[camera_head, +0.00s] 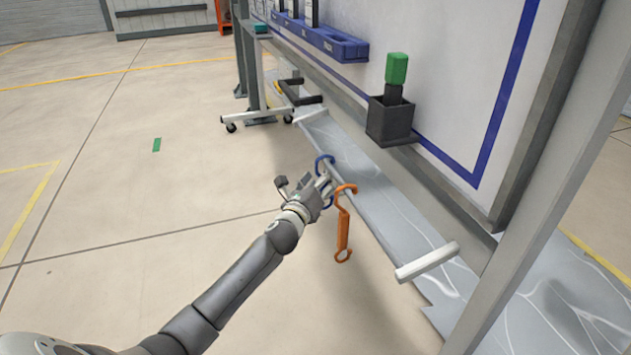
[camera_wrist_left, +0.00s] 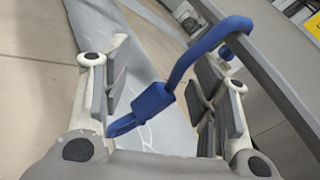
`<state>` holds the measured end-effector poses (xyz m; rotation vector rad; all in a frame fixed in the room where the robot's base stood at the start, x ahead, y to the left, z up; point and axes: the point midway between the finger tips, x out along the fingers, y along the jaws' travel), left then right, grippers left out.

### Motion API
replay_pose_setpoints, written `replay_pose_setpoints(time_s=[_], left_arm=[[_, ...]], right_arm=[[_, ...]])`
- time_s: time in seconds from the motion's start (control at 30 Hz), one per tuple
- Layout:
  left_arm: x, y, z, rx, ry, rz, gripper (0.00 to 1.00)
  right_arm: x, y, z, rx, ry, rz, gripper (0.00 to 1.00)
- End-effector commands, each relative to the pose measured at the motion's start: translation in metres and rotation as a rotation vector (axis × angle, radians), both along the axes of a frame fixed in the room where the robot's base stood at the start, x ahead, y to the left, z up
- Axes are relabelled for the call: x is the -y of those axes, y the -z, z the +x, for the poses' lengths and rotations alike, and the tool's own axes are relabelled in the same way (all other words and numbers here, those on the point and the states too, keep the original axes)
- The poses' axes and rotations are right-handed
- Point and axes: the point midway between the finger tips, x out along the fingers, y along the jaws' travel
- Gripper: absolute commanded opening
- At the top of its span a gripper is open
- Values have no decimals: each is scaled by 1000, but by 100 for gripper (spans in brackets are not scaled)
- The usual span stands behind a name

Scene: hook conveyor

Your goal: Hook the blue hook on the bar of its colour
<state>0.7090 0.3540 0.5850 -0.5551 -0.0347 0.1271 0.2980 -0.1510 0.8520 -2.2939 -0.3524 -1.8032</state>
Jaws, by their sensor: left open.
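The blue hook (camera_head: 325,160) is at the middle of the head view, its curved top showing above my left gripper (camera_head: 320,188), which hides much of its body. In the left wrist view, the blue hook (camera_wrist_left: 158,98) runs slanted between the two spread fingers of my left gripper (camera_wrist_left: 163,92), and its top bends over towards a grey rail (camera_wrist_left: 265,75). The left gripper is open around the hook; I cannot tell whether a finger touches it. I cannot make out a blue bar. My right gripper is not in view.
An orange hook (camera_head: 343,228) hangs upright just right of my left gripper. A white bar (camera_head: 427,262) sticks out at the lower right, and dark bars (camera_head: 302,98) farther back. A black box (camera_head: 390,122) holds a green-handled item (camera_head: 397,68).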

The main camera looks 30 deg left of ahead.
Motion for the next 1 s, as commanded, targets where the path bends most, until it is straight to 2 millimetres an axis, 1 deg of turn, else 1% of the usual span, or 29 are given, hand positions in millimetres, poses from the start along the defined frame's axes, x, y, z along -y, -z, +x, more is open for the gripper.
replay_pose_setpoints(time_s=[0.3, 0.33, 0.6, 0.7, 0.83, 0.87, 1.0], left_arm=[[1, 0, 0, 0, 0, 0, 55], [1, 0, 0, 0, 0, 0, 53], [1, 0, 0, -1, -1, 0, 19], [1, 0, 0, -1, -1, 0, 7], [0, 1, 0, -1, -2, 0, 7], [0, 1, 0, -1, -2, 0, 37], [1, 1, 0, -1, -2, 0, 55]], right_arm=[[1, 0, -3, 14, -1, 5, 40], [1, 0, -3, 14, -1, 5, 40], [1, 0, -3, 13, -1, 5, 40], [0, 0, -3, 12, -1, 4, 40], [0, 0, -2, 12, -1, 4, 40], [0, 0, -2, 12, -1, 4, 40], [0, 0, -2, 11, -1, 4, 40]])
